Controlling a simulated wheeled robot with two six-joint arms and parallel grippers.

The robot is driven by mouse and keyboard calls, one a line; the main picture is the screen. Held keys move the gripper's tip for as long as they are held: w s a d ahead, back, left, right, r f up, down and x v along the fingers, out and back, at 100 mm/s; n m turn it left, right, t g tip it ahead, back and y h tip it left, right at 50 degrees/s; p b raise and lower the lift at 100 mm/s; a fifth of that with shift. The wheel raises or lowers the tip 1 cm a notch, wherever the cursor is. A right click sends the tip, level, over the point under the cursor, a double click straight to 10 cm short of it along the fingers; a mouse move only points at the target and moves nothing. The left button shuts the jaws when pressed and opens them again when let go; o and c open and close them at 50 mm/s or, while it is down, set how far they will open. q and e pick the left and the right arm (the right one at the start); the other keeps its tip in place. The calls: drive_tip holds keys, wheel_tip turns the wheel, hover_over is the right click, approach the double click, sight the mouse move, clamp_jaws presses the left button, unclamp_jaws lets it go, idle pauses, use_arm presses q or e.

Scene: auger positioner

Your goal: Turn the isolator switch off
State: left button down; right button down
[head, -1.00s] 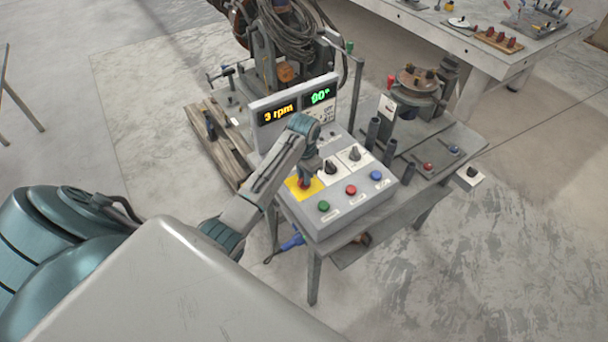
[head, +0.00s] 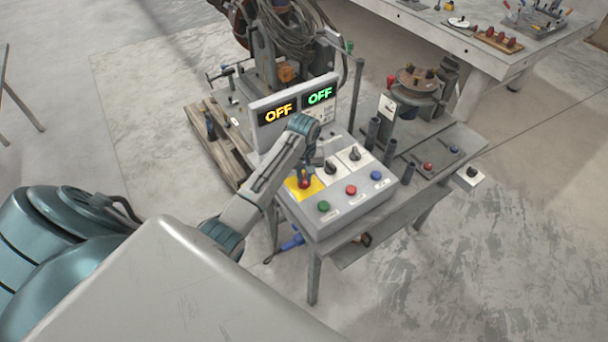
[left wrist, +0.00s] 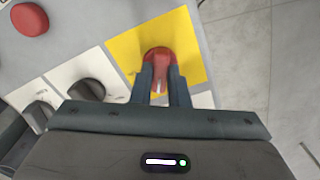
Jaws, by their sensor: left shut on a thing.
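The isolator switch is a red rotary handle (left wrist: 160,62) on a yellow plate (left wrist: 196,42) in the left wrist view. In the head view the red handle (head: 304,183) shows on the yellow plate (head: 291,188) at the left of the grey control box. My left gripper (left wrist: 162,88) is shut on the red handle, one finger on each side of it. It also shows in the head view (head: 305,172), coming down onto the switch from above. The display (head: 296,102) behind the box reads OFF in yellow and OFF in green. My right gripper is not in view.
The control box also carries two black knobs (head: 330,167) and green (head: 324,206), red (head: 351,190) and blue (head: 376,175) buttons. Dark upright tubes (head: 373,131) stand right of the box. A turntable-like device (head: 418,82) stands behind. Open floor lies to the right.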

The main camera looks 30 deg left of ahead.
use_arm(q)
drive_tip(key=n, duration=0.5)
drive_tip(key=shift+w+r+n, duration=0.1)
drive_tip(key=shift+n, duration=0.2)
idle(0.4)
drive_tip(key=c, duration=1.4)
unclamp_jaws()
